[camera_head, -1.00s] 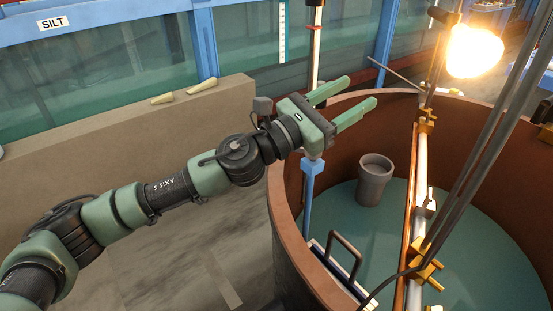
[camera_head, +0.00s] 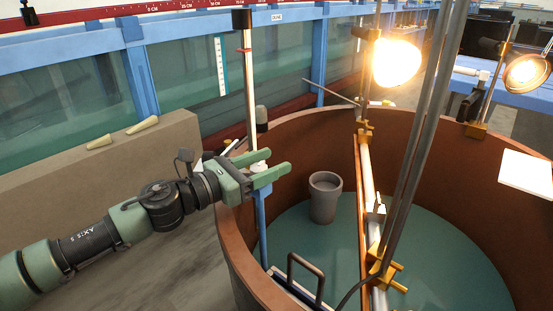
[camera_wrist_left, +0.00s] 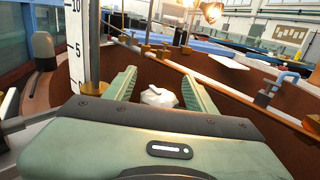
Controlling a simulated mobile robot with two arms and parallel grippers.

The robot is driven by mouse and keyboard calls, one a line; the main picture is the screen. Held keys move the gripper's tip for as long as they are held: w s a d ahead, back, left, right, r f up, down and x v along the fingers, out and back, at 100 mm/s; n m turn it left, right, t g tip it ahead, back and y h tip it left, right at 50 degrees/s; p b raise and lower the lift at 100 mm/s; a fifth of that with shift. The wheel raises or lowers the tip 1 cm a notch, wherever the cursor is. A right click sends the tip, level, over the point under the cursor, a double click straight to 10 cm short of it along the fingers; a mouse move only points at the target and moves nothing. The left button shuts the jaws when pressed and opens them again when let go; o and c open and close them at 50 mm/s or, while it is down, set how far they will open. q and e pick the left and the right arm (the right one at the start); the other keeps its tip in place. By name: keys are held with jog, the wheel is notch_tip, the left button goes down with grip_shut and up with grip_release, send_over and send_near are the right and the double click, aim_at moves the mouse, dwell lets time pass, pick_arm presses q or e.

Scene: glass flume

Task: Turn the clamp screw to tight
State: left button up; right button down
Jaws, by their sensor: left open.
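A small white knob (camera_head: 258,167), which looks like the clamp screw, sits by the upright rod (camera_head: 249,85) at the tub's left rim. It also shows in the left wrist view (camera_wrist_left: 158,97), with a raised ridge on top. My left gripper (camera_head: 277,162) is open, its green fingers pointing right in the head view. In the left wrist view the knob lies between the two fingers (camera_wrist_left: 158,76), with a gap visible on each side. The knob's lower part and its mount are hidden by the gripper. My right gripper is in neither view.
The brown round tub (camera_head: 232,262) holds a grey bucket (camera_head: 324,200). A metal bar with brass clamps (camera_head: 366,170) crosses it. A lit lamp (camera_head: 397,62) hangs above. A blue post (camera_head: 262,225) stands below the gripper; a scale strip (camera_head: 221,67) is behind.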

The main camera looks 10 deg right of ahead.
pick_arm(q)
jog(key=shift+d, duration=0.25)
grip_shut()
jog(key=shift+w+a+n+t+y+p, duration=0.3)
jog(key=shift+a+n+t+y+p, duration=0.15)
jog(key=shift+n+t+y+p, duration=1.95)
jog(key=shift+w+a+n+t+y+p, duration=0.35)
jog(key=shift+n+t+y+p, duration=1.5)
jog(key=shift+y, duration=1.3)
jog(key=shift+w+a+n+t+y+p, duration=0.25)
jog(key=shift+a+n+t+y+p, duration=0.25)
jog(key=shift+n+t+y+p, duration=1.65)
jog(key=shift+n+g+y+b, duration=0.35)
jog(key=shift+g+y, duration=0.25)
jog(key=shift+g, duration=0.2)
